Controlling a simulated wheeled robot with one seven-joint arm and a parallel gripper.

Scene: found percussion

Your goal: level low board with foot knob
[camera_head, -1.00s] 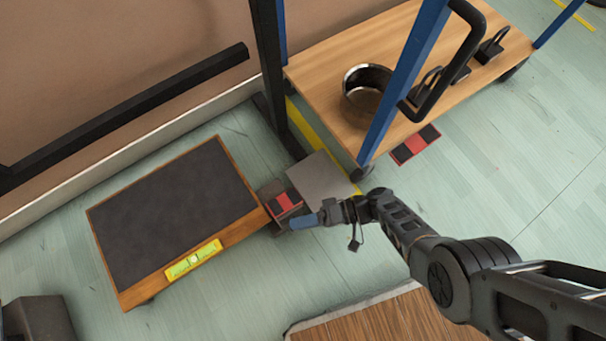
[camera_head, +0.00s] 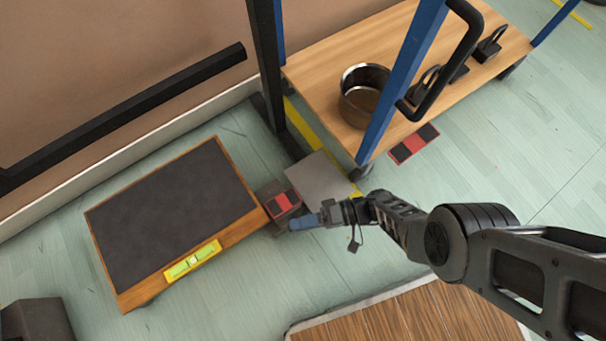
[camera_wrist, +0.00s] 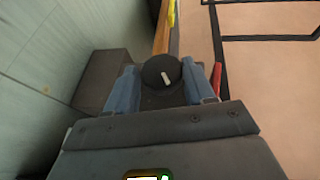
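The low board (camera_head: 172,212), with a dark grey top and a wooden rim, lies at the left in the head view. A yellow spirit level (camera_head: 193,261) rests on its front edge. A round black knob (camera_wrist: 160,70) with a short white mark shows in the wrist view. My gripper (camera_head: 296,223) is low at the board's right corner. In the wrist view the blue fingers of my gripper (camera_wrist: 161,84) stand on either side of the knob, very near its edges. I cannot tell whether they touch it. The head view does not show the knob clearly.
A dark block with a red top (camera_head: 282,203) and a grey plate (camera_head: 320,178) are beside my gripper. A wooden trolley (camera_head: 420,60) with blue posts carries a metal pot (camera_head: 363,108). A brown slatted platform (camera_head: 400,318) lies at the front. Floor is open at right.

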